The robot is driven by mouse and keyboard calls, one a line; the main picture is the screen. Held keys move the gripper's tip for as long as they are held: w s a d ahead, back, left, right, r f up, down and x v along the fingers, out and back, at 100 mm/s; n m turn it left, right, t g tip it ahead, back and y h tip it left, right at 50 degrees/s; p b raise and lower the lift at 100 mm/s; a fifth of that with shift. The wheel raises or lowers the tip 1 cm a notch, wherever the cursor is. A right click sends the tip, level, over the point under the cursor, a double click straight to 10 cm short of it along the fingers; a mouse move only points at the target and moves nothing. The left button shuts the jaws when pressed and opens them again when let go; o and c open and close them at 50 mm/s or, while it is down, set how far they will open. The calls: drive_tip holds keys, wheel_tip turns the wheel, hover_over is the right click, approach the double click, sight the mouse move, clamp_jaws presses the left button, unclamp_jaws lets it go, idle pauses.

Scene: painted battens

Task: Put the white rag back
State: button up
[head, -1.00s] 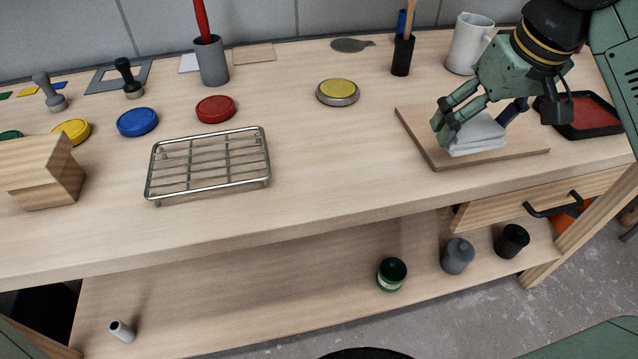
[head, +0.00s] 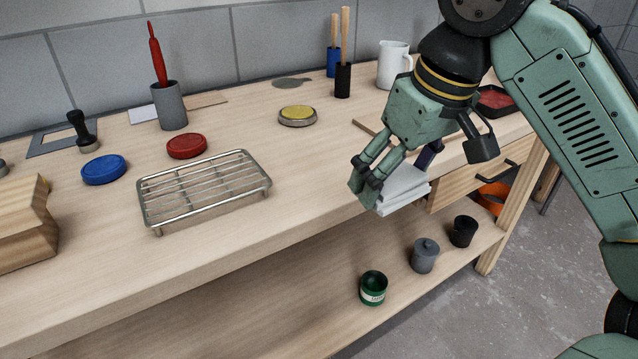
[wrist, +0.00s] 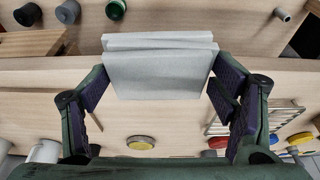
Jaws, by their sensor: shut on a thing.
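The white rag (head: 405,192), a folded pale stack, is held in my gripper (head: 396,178). The gripper is shut on it, with one finger on each side. In the head view the rag appears at the table's front edge, above the lower shelf. In the wrist view the rag (wrist: 158,70) lies between the two finger pads of my gripper (wrist: 160,92), its layers showing at the far edge. The wooden board (head: 364,127) behind it is mostly hidden by my gripper.
A wire rack (head: 205,187) stands left on the table (head: 300,155). A yellow-topped tin (head: 297,115) sits behind. A green tin (head: 373,287), a grey pot (head: 425,255) and a black pot (head: 463,231) stand on the lower shelf (head: 300,310). A drawer handle (head: 497,172) juts out at right.

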drive_tip(key=shift+s+a, duration=0.1)
drive_tip(key=shift+s, duration=0.15)
drive_tip(key=shift+w+a, duration=0.15)
drive_tip(key=shift+a, duration=0.05)
drive_tip(key=p, duration=0.2)
hover_over(335, 167)
drive_tip(key=s+d, duration=0.1)
drive_tip(key=s, duration=0.1)
drive_tip(key=shift+w+f, duration=0.2)
drive_tip(key=shift+f, duration=0.5)
drive_tip(key=shift+w+a+p, duration=0.25)
drive_tip(key=shift+w+p, duration=0.05)
drive_tip(key=shift+w, duration=0.2)
wheel_tip(335, 167, down, 3)
drive_tip(key=shift+r, duration=0.1)
drive_tip(key=shift+f, duration=0.5)
drive_tip(key=shift+s+f, duration=0.1)
drive_tip(key=shift+f, duration=0.1)
drive_tip(key=o, duration=1)
